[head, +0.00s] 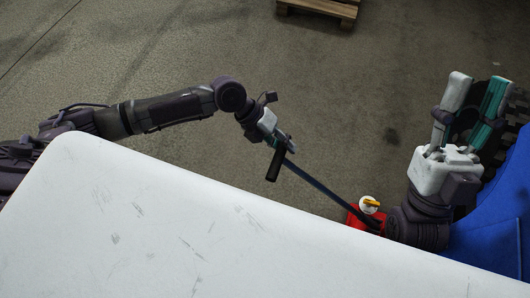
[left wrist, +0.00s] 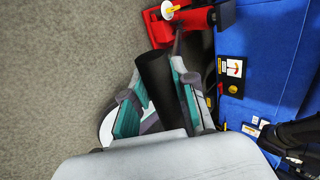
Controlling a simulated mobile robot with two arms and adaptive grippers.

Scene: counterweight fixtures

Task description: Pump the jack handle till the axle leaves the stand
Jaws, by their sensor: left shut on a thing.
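The jack handle (head: 312,180) is a dark bar with a thick black grip, sloping down to the right to a red jack (head: 354,218) on the floor. My left gripper (head: 284,143) is shut on the handle near its upper end. In the left wrist view the black grip (left wrist: 157,80) lies between the fingers of my left gripper (left wrist: 156,95), and the red jack (left wrist: 198,20) is at the top. My right gripper (head: 473,98) is open and empty, fingers upward, right of the jack. I cannot make out the axle or the stand, so their contact is hidden.
A blue body (head: 500,225) stands at the right, close to my right arm. In the left wrist view its blue side (left wrist: 275,50) carries a label and small yellow and red parts. A wooden pallet (head: 320,8) lies at the top. The floor (head: 340,80) between is clear.

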